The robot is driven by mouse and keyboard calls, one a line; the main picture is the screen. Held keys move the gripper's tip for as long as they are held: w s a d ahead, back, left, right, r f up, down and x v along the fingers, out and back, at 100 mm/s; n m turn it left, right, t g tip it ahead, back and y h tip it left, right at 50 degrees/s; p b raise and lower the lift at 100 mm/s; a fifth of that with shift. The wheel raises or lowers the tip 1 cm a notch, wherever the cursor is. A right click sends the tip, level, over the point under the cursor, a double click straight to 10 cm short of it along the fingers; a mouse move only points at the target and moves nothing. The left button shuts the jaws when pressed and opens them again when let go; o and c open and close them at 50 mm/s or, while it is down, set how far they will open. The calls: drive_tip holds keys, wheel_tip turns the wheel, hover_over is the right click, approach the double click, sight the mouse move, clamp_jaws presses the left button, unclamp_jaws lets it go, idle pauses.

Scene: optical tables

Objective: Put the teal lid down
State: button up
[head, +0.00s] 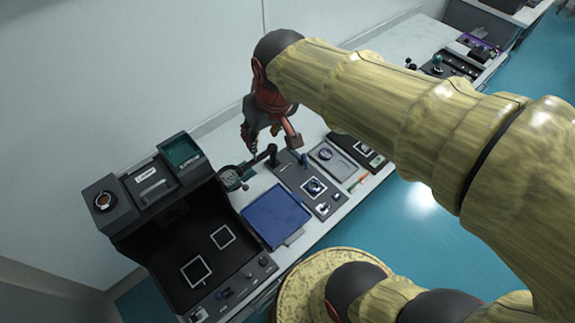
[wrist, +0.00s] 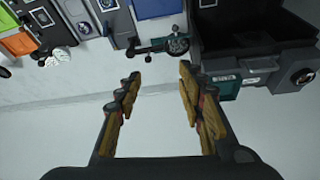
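My gripper (wrist: 159,78) is open, with its two fingers well apart and nothing between them in the wrist view. In the head view my gripper (head: 268,135) hangs above the back of the bench, near the wall. A teal open-topped compartment (head: 182,152) sits on top of the black machine; its teal side also shows in the wrist view (wrist: 226,88). A dark teal piece with a round glass face (head: 231,175) stands beside the machine, below my gripper; the round face also shows in the wrist view (wrist: 177,45). I cannot tell which teal part is the lid.
The black machine (head: 174,236) fills the bench's left end. A blue tray (head: 276,216) lies beside it. Dark panels with knobs (head: 308,184) and a grey tray (head: 336,160) stand to the right. Bare white bench (head: 398,40) shows farther back.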

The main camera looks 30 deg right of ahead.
drive_tip(key=s+t, duration=0.1)
drive_tip(key=s, duration=0.9)
drive_tip(key=shift+s+r+m, duration=0.15)
drive_tip(key=shift+s+m, duration=0.15)
drive_tip(key=shift+s, duration=0.1)
